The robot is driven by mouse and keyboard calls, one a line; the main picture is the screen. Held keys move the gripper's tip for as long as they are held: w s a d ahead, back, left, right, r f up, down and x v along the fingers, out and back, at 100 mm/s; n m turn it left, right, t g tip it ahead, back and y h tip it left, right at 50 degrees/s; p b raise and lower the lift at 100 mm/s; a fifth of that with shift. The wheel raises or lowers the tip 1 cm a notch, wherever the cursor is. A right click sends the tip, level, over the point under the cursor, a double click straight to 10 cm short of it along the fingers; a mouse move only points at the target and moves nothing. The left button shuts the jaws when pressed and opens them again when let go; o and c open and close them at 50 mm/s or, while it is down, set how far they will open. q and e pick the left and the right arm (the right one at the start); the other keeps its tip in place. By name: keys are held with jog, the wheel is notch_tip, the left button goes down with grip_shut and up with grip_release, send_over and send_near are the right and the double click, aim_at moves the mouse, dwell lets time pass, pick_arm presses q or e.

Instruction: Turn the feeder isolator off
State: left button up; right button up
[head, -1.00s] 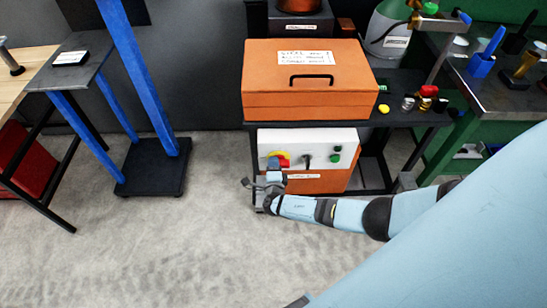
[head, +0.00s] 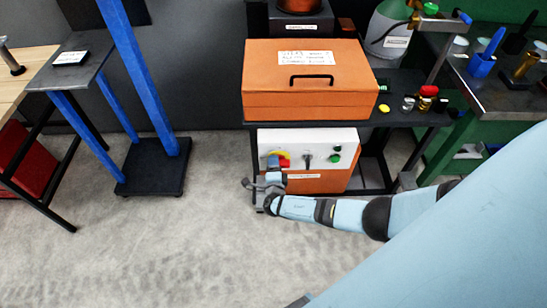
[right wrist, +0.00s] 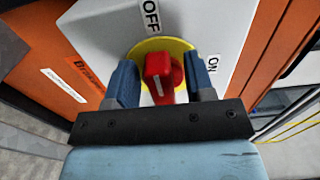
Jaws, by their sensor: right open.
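The feeder isolator is a red rotary knob (right wrist: 160,75) on a round yellow plate (right wrist: 178,45), on the white front panel (head: 318,140) of an orange cabinet. In the right wrist view an OFF label sits above the plate and an ON label to its right. A white line marks the knob; I cannot tell which label it points to. My right gripper (right wrist: 160,66) is open, with one blue finger on each side of the knob. Contact is not clear. In the head view the right gripper (head: 273,162) partly covers the isolator. My left gripper is not in view.
The panel also has a black switch (head: 308,160) and a green button (head: 335,158). A closed orange case (head: 310,100) stands on the dark bench above. A blue-legged stand (head: 150,165) is at the left. The floor in front is clear.

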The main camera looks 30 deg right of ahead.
jog(key=p+v, duration=0.1)
jog(key=v, duration=1.2)
jog(key=shift+s, duration=0.35)
jog(key=shift+a, duration=0.15)
